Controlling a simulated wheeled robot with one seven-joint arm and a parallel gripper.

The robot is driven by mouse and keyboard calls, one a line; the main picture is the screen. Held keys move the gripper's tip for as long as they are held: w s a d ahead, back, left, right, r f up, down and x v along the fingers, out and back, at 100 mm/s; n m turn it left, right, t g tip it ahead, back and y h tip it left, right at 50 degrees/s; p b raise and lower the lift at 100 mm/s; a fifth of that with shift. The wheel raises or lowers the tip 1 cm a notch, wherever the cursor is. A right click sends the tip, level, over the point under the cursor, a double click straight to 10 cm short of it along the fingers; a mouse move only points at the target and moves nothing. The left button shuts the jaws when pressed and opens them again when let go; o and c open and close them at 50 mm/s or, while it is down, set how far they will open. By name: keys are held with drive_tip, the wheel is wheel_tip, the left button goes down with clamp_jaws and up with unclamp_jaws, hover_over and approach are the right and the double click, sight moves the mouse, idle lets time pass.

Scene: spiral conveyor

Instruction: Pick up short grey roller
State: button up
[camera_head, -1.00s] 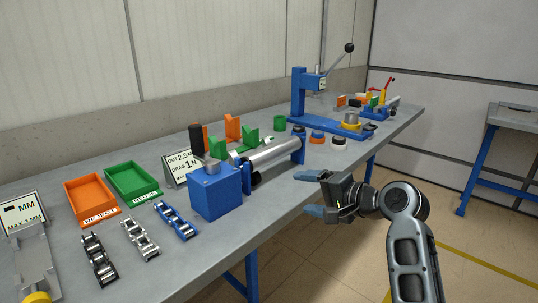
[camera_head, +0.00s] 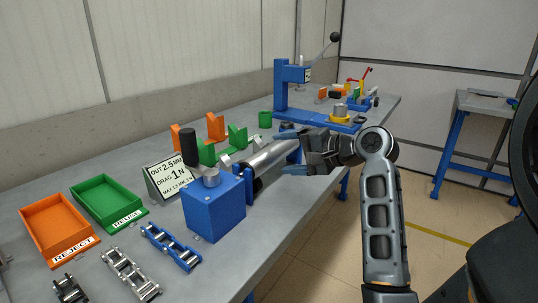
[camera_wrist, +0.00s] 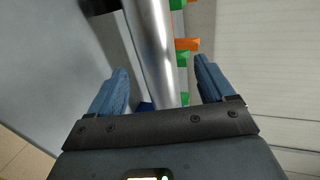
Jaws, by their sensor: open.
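A shiny grey roller (camera_head: 266,160) lies along the blue test stand, next to a blue box (camera_head: 215,205). It is the only large roller I can make out; whether it is the short one I cannot tell. My gripper (camera_head: 288,150) is open over the roller's right end and partly hides it. I see no clear contact.
An orange tray marked reject (camera_head: 28,213) and a green tray (camera_head: 82,190) stand at the left. Chain pieces (camera_head: 128,272) lie in front. A sign (camera_head: 171,182) and green blocks (camera_head: 237,138) stand behind the stand. A blue lever press (camera_head: 287,85) is at the back.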

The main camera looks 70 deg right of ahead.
sight(271, 147)
drive_tip(key=shift+x, duration=2.65)
drive_tip(key=shift+f, duration=0.15)
drive_tip(key=c, duration=1.4)
drive_tip(key=shift+r, duration=0.8)
drive_tip(key=shift+c, duration=0.3)
wheel_tip(271, 147, up, 3)
drive_tip(key=shift+f, duration=0.2)
drive_tip(key=s+d+r, duration=0.2)
drive_tip(key=s+r, duration=0.1)
drive_tip(key=s, duration=0.2)
drive_tip(key=s+d+r+p, duration=0.1)
drive_tip(key=s+d+r, duration=0.2)
drive_tip(key=s, duration=0.2)
drive_tip(key=shift+s+r, duration=0.35)
drive_tip(key=shift+r, duration=0.05)
